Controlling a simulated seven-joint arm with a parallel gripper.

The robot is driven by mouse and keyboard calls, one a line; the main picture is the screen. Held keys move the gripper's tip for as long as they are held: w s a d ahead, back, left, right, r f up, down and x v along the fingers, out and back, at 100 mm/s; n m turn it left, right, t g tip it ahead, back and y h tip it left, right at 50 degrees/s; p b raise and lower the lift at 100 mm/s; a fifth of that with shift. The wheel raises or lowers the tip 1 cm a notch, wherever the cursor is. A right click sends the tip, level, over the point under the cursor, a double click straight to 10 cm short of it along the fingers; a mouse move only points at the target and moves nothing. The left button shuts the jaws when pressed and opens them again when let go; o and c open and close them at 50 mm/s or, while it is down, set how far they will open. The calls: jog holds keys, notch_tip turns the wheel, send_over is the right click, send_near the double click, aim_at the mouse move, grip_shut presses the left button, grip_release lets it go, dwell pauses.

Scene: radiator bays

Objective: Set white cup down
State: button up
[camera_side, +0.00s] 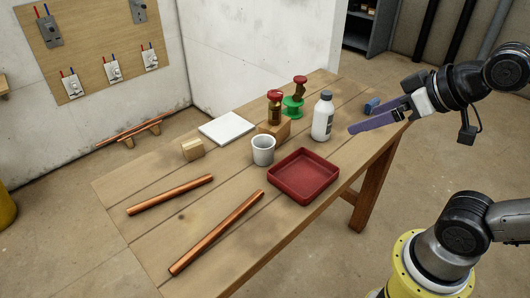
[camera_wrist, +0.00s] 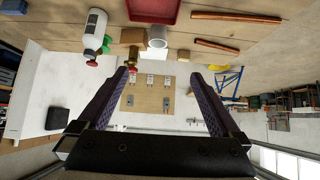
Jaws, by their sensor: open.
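The white cup (camera_side: 263,149) stands upright on the wooden table, left of the red tray and in front of a small wooden block. It also shows in the wrist view (camera_wrist: 157,38), near the top of the picture. My gripper (camera_side: 356,128) is at the right side of the table, past the white bottle and well apart from the cup. In the wrist view my gripper (camera_wrist: 165,80) has its two purple fingers spread wide with nothing between them.
The red tray (camera_side: 303,175) and white bottle (camera_side: 322,117) stand between my gripper and the cup. Brass valves with red handles (camera_side: 274,106), a white board (camera_side: 226,128) and copper pipes (camera_side: 217,232) lie around. The table's front left is partly clear.

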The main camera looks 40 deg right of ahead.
jog(key=w+r+t, duration=0.5)
jog(key=w, duration=0.9)
jog(key=t, duration=0.2)
send_over(272, 148)
jog(key=w, duration=0.1)
notch_tip(272, 148, down, 13)
jog(key=shift+g, duration=0.8)
notch_tip(272, 148, down, 12)
jog(key=shift+s+d+f, duration=0.1)
jog(key=shift+s, duration=0.05)
notch_tip(272, 148, down, 4)
jog(key=shift+r, duration=0.25)
jog(key=shift+r+x, duration=0.2)
jog(key=shift+x, duration=1.2)
jog(key=c, duration=1.2)
